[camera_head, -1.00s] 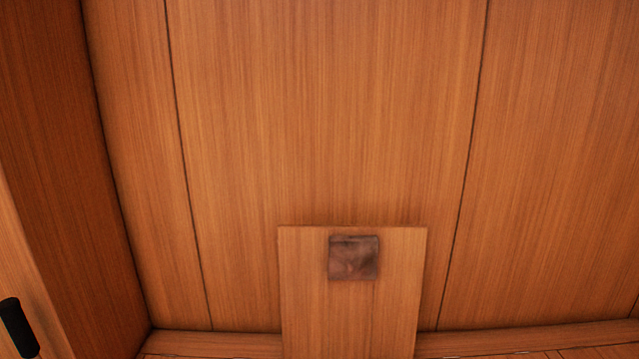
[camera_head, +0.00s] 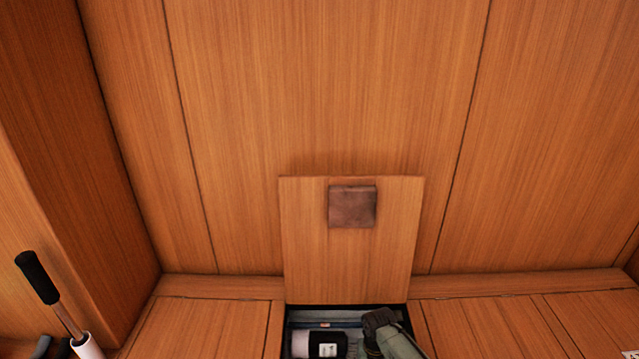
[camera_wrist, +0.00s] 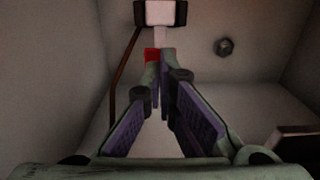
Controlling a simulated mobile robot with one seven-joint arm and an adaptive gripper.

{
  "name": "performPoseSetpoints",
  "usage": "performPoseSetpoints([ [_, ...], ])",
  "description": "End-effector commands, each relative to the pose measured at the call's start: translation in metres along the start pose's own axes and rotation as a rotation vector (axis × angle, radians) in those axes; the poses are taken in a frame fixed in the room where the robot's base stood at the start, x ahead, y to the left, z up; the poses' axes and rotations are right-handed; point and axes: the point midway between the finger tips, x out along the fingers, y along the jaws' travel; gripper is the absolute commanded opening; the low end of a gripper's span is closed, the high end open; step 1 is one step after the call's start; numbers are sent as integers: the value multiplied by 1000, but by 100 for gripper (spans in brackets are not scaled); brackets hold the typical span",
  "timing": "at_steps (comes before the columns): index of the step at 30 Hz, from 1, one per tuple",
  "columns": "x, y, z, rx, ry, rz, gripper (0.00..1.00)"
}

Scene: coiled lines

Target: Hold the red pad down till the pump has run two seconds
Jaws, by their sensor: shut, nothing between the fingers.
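The red pad (camera_wrist: 152,55) shows as a small red patch in the wrist view, mostly hidden behind my fingertips. My gripper (camera_wrist: 155,74) is shut and empty, with its tips overlapping the pad in the picture; I cannot tell whether they touch it or press it. A pale block with dark ends (camera_wrist: 160,12) sits just beyond the pad on a pale stem. In the head view my arm reaches into an open floor compartment (camera_head: 295,310), and the pad is hidden. A white and black labelled body (camera_head: 320,344) lies in the compartment; I cannot tell whether it is the pump or is running.
The wooden hatch lid (camera_head: 350,255) stands up behind the opening, with a dark square plate (camera_head: 352,206) on it. Pale walls close in around my gripper. A dark bolt-like knob (camera_wrist: 224,46) and a brown line (camera_wrist: 122,75) are nearby. A black-handled lever (camera_head: 38,278) stands left.

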Motion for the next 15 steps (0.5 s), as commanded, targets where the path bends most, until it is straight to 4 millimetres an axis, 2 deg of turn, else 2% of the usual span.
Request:
performPoseSetpoints([
  [1,-8,0,0,1,0,-1,0],
  [15,-44,0,0,1,-1,-1,0],
])
